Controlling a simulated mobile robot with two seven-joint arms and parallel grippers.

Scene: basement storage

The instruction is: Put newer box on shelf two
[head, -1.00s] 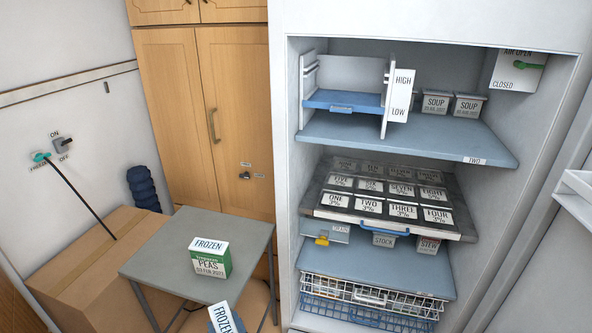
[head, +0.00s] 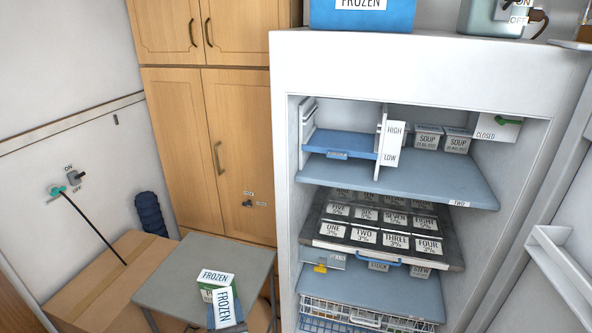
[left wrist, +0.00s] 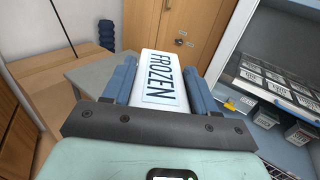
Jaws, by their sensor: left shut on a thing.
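A box with a FROZEN label (head: 223,305) is held between the blue fingers of my left gripper (head: 226,310). The left wrist view shows its white labelled top (left wrist: 165,80) between both fingers; its date is hidden. A second, green and white FROZEN box (head: 215,277) stands on the grey table behind the held one, which partly covers it. Its date is not readable now. Shelf two (head: 425,187) is the upper blue shelf in the open white freezer, marked TWO on its front edge. My right gripper is not in view.
The shelf's front right is clear. A tray of numbered packs (head: 380,238) sits below. The freezer door (head: 562,270) is open at right.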

